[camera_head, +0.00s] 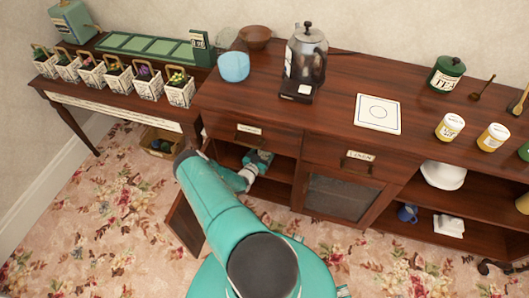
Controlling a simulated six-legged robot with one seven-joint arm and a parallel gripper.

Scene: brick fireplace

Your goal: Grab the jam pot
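I cannot tell for certain which thing is the jam pot. No jar shows clearly in the open cupboard compartment (283,168), where my arm and gripper hide part of the inside. Two small jars with white lids and yellow labels, a left one (449,127) and a right one (493,137), stand upright on the sideboard top. A dark green lidded pot (446,76) with a white label stands behind them. My gripper (260,160) is at the open compartment below the left drawer, far from these jars. Its fingers are too small and dark to show whether they hold anything.
The open cupboard door (184,222) hangs beside my arm. On the sideboard top (345,80) are a glass coffee maker (305,62), a blue round object (234,66), a brown bowl (255,37) and a white card (378,113). Small baskets line the left table. Flowered carpet lies clear in front.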

